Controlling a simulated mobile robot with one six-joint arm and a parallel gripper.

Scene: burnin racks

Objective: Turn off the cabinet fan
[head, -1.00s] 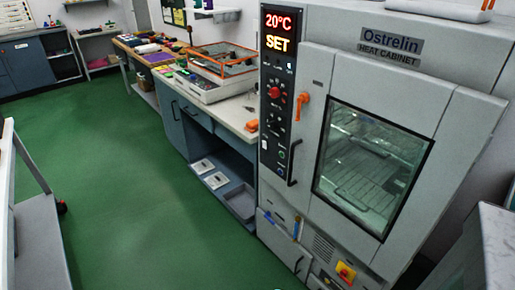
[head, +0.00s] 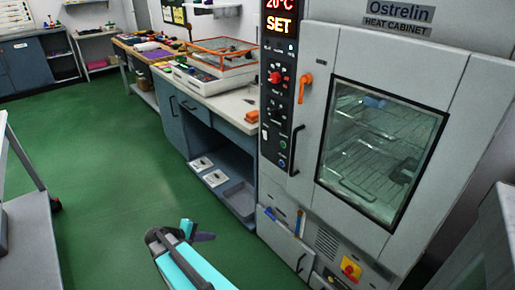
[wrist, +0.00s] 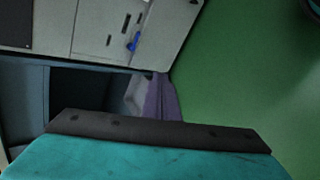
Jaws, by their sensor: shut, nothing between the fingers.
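The grey heat cabinet (head: 400,50) stands at the right in the head view, its glass-windowed door shut. Its black control panel (head: 278,95) carries a display (head: 279,20) reading 20°C and SET, a red knob (head: 275,77), small dark knobs, and a green-ringed button (head: 283,145). The labels are too small to read, so I cannot tell which control is the fan's. My gripper (head: 190,231), teal and dark, is low in front of the cabinet, over the floor, shut and empty, touching no control. In the wrist view a dark bar and teal part fill the bottom.
An orange door handle (head: 305,86) and a black bar handle (head: 296,150) stick out of the cabinet front. A red-and-yellow switch (head: 350,269) sits low on it. A workbench (head: 232,100) with trays stands left of the cabinet. The green floor (head: 110,185) is open.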

